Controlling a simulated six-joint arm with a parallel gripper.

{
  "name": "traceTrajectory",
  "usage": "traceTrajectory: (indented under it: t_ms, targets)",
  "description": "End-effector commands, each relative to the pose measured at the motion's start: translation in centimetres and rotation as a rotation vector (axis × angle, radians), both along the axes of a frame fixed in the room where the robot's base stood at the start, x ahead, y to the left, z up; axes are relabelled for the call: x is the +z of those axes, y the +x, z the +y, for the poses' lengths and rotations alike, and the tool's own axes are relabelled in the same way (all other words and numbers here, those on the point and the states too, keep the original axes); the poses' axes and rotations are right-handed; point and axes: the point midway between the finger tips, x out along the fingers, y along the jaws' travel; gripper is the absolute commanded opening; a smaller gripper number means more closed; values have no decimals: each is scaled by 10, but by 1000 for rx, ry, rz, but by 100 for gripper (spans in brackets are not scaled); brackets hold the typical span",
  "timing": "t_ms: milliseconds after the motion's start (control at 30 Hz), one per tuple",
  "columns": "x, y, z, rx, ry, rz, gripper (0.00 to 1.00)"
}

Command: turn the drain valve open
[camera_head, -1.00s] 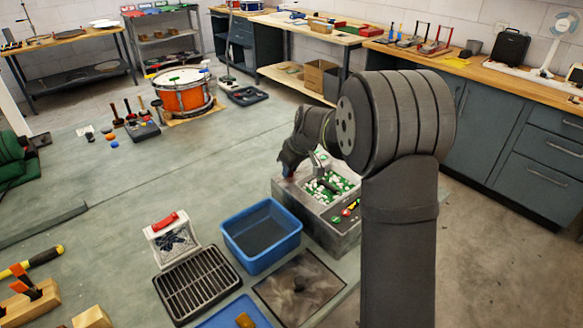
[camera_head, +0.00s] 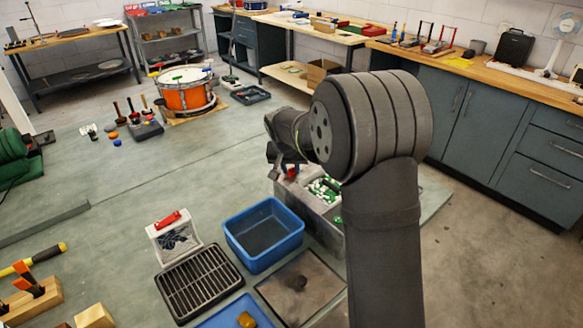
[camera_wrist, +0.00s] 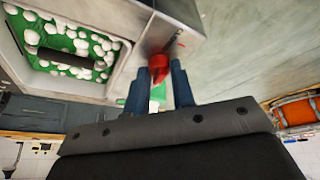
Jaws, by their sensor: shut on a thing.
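The drain valve (camera_wrist: 159,62) is a small red handle on the outer wall of a grey metal tank (camera_wrist: 178,22). In the wrist view it sits between the two blue fingers of my gripper (camera_wrist: 161,84), which are shut on it. A green and white piece (camera_wrist: 157,93) shows behind the fingers. In the head view my gripper (camera_head: 287,163) is at the tank's far left corner, and a bit of red shows there.
A blue tub (camera_head: 235,246) stands left of the tank. A black grate (camera_head: 199,283), a white box with a red handle (camera_head: 173,238) and a dark square plate (camera_head: 325,285) lie nearby. An orange drum (camera_head: 186,99) stands further back.

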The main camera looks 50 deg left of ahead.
Motion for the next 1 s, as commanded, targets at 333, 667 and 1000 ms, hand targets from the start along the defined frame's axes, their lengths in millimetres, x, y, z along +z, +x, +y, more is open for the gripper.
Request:
traceTrajectory:
  t_ms: [333, 667, 1000]
  targets:
    - [0, -1, 1, -168, -2, 1, 0]
    - [0, -1, 1, -210, -1, 0, 0]
    - [0, -1, 1, -209, -1, 2, 32]
